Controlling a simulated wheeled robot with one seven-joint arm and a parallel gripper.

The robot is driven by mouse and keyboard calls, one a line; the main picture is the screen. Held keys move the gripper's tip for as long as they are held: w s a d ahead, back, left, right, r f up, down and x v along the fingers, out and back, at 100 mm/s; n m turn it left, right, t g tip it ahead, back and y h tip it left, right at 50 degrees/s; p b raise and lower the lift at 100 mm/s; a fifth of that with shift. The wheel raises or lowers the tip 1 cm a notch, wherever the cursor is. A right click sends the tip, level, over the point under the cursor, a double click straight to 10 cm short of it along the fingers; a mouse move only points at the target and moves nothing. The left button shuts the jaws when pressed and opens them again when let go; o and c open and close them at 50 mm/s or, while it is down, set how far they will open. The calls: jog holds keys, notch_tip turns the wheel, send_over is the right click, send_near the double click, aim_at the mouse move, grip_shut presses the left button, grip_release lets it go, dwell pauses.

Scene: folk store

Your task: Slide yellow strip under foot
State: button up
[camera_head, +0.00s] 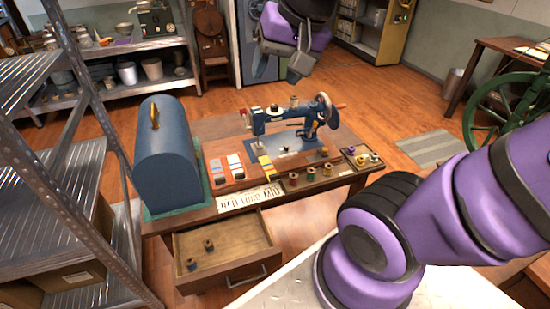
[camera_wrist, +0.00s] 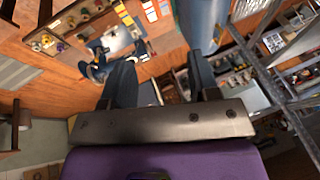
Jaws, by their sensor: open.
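A blue sewing machine (camera_head: 300,112) stands at the back of the wooden table, its needle end to the left. The foot is small there and hard to make out. A yellow strip (camera_head: 266,164) lies on the table in front of the needle end, apart from the machine as far as I can tell. My gripper (camera_head: 298,72) hangs high above and behind the machine. In the wrist view my gripper (camera_wrist: 164,62) has its two fingers apart with nothing between them. The machine (camera_wrist: 100,62) shows left of the fingers.
A blue domed cover (camera_head: 166,155) stands at the table's left. Colored strips (camera_head: 236,166), a lettered plate (camera_head: 250,198) and a spool tray (camera_head: 362,158) lie near the strip. A drawer (camera_head: 222,250) is open at the front. Metal shelving (camera_head: 90,80) stands left.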

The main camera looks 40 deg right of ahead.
jog(key=w+f+m+y, duration=0.1)
jog(key=w+f+m, duration=0.6)
jog(key=w+m, duration=0.25)
jog(key=m+g+h, duration=0.3)
jog(key=m, duration=2.2)
send_over(275, 175)
jog(key=s, duration=0.1)
notch_tip(275, 175, down, 33)
jog(key=shift+w+a+f, duration=0.1)
jog(key=shift+w+f, duration=0.05)
jog(key=shift+f, duration=1.5)
jog(key=shift+w+d+f, duration=0.1)
jog(key=shift+w+f, duration=0.05)
jog(key=shift+f, duration=1.5)
jog(key=shift+w+a+f, duration=0.1)
jog(key=shift+w+f, duration=0.05)
jog(key=shift+f, duration=1.5)
jog(key=c, duration=0.6)
